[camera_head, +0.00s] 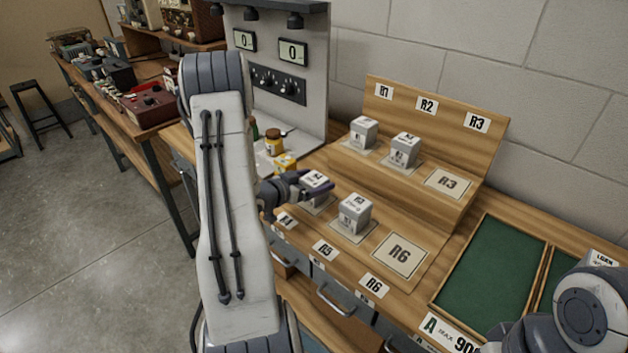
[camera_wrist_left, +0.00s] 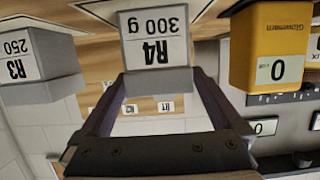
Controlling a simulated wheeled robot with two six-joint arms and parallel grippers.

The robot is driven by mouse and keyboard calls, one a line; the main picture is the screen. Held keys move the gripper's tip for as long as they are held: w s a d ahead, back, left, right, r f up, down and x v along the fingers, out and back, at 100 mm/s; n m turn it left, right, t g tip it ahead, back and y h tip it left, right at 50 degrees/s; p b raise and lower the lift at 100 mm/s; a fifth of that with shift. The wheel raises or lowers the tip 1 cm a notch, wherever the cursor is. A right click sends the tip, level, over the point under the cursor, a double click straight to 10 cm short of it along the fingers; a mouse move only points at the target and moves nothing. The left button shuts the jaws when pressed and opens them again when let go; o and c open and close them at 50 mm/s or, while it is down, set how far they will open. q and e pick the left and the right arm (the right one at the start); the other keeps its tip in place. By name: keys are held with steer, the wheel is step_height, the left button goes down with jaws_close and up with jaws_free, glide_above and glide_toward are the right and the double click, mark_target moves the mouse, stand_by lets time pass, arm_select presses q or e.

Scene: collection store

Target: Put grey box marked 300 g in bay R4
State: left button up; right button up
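The grey box marked R4 300 g (camera_wrist_left: 155,48) is between the fingertips of my left gripper (camera_wrist_left: 158,82), which appear to touch both its sides. The box also shows in the head view (camera_head: 315,179), at the left end of the rack's lower tier. My left gripper (camera_head: 296,189) reaches it from the left and hides part of it. The box is over the bay R4 card (camera_head: 320,207), partly covered; I cannot tell whether it rests on it. My right gripper is out of view.
A grey box (camera_head: 354,213) stands in bay R5, right beside. Two more stand on the upper tier (camera_head: 363,132) (camera_head: 404,150). Bays R3 (camera_head: 448,183) and R6 (camera_head: 400,254) are empty. A yellow container (camera_head: 285,163) is behind my gripper. A green tray (camera_head: 490,270) lies right.

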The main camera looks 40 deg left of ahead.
mark_target(314, 179)
arm_select(q)
steer(key=shift+r, duration=0.1)
steer(key=shift+s+r, duration=0.15)
steer(key=d+v, duration=0.1)
steer(key=v, duration=1)
steer(key=shift+s+a+b, duration=0.3)
steer(key=shift+a+b, duration=0.15)
steer(key=shift+r, duration=0.1)
steer(key=p+x, duration=0.1)
steer(key=x, duration=1.1)
steer(key=shift+w+f, duration=0.1)
steer(key=shift+f, duration=0.1)
step_height(314, 179, up, 2)
steer(key=shift+a+r, duration=0.1)
steer(key=shift+r, duration=0.7)
steer(key=shift+f, duration=0.1)
